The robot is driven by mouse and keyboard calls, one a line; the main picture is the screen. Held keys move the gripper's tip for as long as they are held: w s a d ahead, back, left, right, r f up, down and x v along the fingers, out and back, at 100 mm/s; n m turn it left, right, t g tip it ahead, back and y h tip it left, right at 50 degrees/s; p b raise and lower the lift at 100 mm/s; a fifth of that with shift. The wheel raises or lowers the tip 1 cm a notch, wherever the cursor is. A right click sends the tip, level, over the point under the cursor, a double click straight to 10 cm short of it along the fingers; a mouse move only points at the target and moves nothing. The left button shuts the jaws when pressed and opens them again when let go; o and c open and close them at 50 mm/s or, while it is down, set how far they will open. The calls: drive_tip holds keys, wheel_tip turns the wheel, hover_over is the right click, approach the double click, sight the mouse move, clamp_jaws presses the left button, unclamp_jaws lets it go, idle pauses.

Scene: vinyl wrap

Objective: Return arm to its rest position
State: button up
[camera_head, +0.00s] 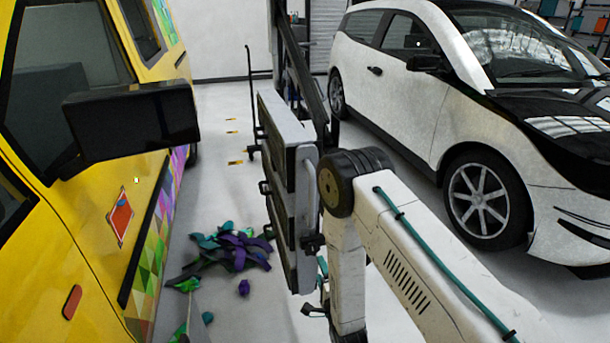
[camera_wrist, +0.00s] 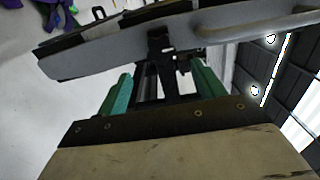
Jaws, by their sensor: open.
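My white arm (camera_head: 415,255), with a teal cable along it, reaches in from the lower right of the head view and bends down at a dark round joint. In the wrist view my gripper (camera_wrist: 163,82) shows as two teal fingers set apart, with dark parts between them. It is open, and I see nothing held. A grey panel-like unit (camera_head: 302,215) with black fittings stands just left of the arm. A long grey surface (camera_wrist: 110,57) crosses beyond the fingers in the wrist view; I cannot tell whether the fingertips touch it. The fingertips are not clear in the head view.
A yellow vehicle (camera_head: 65,230) with a black mirror (camera_head: 132,122) and patterned wrap stands at left. A white car (camera_head: 420,110) stands at right. Purple and teal scraps (camera_head: 235,250) lie on the pale floor. Floor between the vehicles is open farther back (camera_head: 215,105).

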drive_tip(key=s+f+n+g+h, duration=0.1)
drive_tip(key=s+f+n+g, duration=0.35)
drive_tip(key=f+g, duration=0.4)
drive_tip(key=s+d+r+n+g+h, duration=0.1)
drive_tip(key=s+d+r+n+g, duration=0.1)
drive_tip(key=s+d+r, duration=0.4)
drive_tip(key=s+d+r+n+g+h, duration=0.1)
drive_tip(key=s+d+r+n+g, duration=0.2)
drive_tip(key=s+r, duration=1.2)
drive_tip(key=s+d+r+n+g+h, duration=0.1)
drive_tip(key=s+d+r+n, duration=0.5)
drive_tip(key=r, duration=2.3)
drive_tip(key=s+d+g, duration=0.1)
drive_tip(key=s+d, duration=0.2)
drive_tip(key=s, duration=0.1)
drive_tip(key=shift+s+d+g, duration=0.3)
drive_tip(key=shift+g, duration=0.05)
